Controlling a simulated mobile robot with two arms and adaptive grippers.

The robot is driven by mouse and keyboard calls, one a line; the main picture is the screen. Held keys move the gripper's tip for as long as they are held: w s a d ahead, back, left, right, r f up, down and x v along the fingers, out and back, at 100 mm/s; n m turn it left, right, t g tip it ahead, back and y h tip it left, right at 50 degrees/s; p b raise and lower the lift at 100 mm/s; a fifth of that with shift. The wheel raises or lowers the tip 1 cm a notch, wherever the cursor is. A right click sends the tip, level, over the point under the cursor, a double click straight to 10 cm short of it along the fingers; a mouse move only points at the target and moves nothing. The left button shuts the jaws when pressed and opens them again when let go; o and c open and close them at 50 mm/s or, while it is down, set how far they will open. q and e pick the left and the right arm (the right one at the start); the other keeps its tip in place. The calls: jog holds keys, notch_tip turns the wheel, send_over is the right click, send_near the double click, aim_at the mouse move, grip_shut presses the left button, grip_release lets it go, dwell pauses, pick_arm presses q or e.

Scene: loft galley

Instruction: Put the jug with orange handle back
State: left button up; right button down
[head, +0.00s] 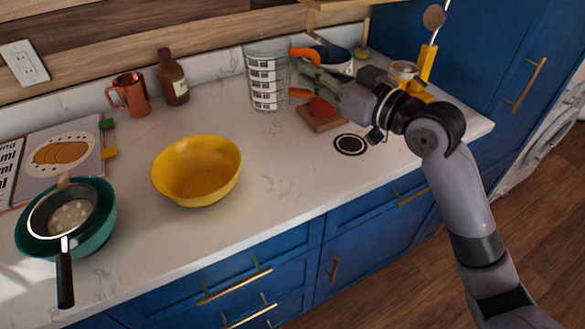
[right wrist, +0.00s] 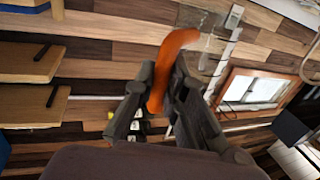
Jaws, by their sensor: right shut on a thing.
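The clear measuring jug (head: 265,82), with dark printed marks and an orange handle (head: 304,53), is upright near the back of the counter. I cannot tell whether its base touches the counter. My right gripper (head: 308,76) reaches it from the right and is shut on the handle, hiding the handle's middle. In the right wrist view the orange handle (right wrist: 168,65) lies between the two dark fingers. My left gripper is not in view.
A dark ring mark (head: 350,144) lies on the counter. A wooden board with a red thing (head: 322,106) sits below my gripper. A yellow bowl (head: 197,171), copper mug (head: 131,93), brown bottle (head: 172,77) and teal bowl with strainer (head: 107,218) stand left. The front middle counter is clear.

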jog(key=shift+m+t+h, duration=0.5)
jog(key=shift+h, duration=0.1)
jog(key=d+f, duration=0.1)
jog(key=f, duration=0.5)
jog(key=d+f+b, duration=0.1)
jog(key=f, duration=0.5)
jog(key=d+f, duration=0.2)
jog(key=f, duration=0.4)
jog(key=shift+w+d+f+b, duration=0.1)
jog(key=shift+w+f+b, duration=0.05)
jog(key=shift+w+b, duration=0.2)
jog(key=c, duration=2.1)
grip_release()
jog(key=shift+f, duration=0.15)
jog(key=o, duration=0.5)
jog(key=shift+c, duration=0.2)
